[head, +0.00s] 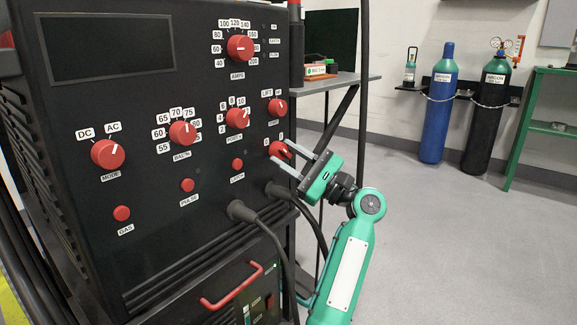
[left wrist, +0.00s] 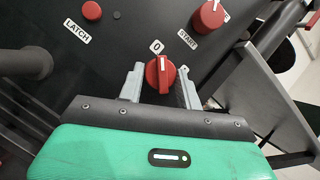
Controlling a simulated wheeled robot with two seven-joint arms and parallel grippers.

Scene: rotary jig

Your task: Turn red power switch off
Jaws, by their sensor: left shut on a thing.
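The red power switch (head: 279,150) sits low at the right edge of the black machine's front panel. My left gripper (head: 285,156) reaches it from the right in the head view, its two grey fingers on either side of the knob. In the left wrist view the switch (left wrist: 160,74) stands between the fingers, and the gripper (left wrist: 160,80) is shut on it. The white line on its raised grip points toward the "0" label (left wrist: 157,46). A second label beside the right finger is partly hidden. My right gripper is not in view.
Above the switch is the red START knob (head: 277,107), and left of it the red LATCH button (head: 238,164). Thick cables (head: 262,222) plug in below. A grey side table (head: 345,80) stands behind.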

